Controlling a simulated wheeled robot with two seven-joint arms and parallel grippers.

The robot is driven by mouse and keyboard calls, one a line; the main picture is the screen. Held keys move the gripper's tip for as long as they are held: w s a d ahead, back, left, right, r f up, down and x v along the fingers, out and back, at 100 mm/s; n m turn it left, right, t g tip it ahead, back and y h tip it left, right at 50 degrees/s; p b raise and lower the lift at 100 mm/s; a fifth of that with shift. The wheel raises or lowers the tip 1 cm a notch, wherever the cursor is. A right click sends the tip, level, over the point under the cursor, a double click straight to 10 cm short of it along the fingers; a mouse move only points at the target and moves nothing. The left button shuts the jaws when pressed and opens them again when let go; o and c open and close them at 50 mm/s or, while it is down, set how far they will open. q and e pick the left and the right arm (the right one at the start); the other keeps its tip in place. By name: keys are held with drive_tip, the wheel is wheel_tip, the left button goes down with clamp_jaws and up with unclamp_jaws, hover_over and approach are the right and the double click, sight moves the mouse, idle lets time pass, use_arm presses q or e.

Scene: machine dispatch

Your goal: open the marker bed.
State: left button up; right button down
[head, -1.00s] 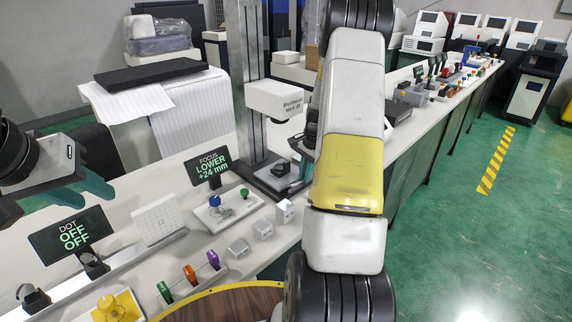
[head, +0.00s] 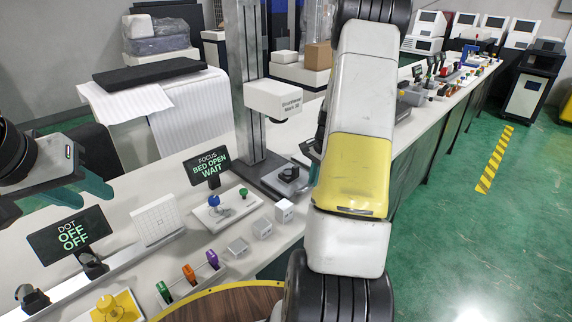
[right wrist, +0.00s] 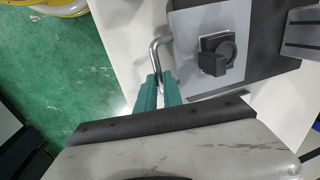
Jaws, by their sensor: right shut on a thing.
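The marker bed (head: 273,182) is a grey plate at the foot of the marker column, under the white marking head (head: 273,98). A black fixture (right wrist: 216,54) sits on it in the right wrist view. A bent metal handle (right wrist: 154,52) stands at the bed's edge. My right gripper (right wrist: 158,88) has its teal fingers closed around this handle; my arm hides most of it in the head view. The focus display (head: 208,165) reads "BED OPEN WAIT". My left gripper (head: 88,193) is open and empty at the left, above the bench.
The dot display (head: 70,235) reads "OFF OFF". A control plate with blue and green knobs (head: 226,206), small white blocks (head: 284,211) and a row of coloured switches (head: 188,272) stand near the bench's front edge.

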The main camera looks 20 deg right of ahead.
drive_tip(key=s+d, duration=0.3)
drive_tip(key=s, duration=0.5)
drive_tip(key=shift+s+d, duration=0.35)
drive_tip(key=shift+s, duration=0.05)
drive_tip(key=c, duration=1.5)
unclamp_jaws()
drive_tip(key=shift+s, duration=0.15)
drive_tip(key=r, duration=0.5)
drive_tip(key=s+r, duration=0.1)
drive_tip(key=r, duration=0.1)
drive_tip(key=shift+s+d+r, duration=0.1)
drive_tip(key=shift+d+r, duration=0.2)
drive_tip(key=shift+r, duration=0.05)
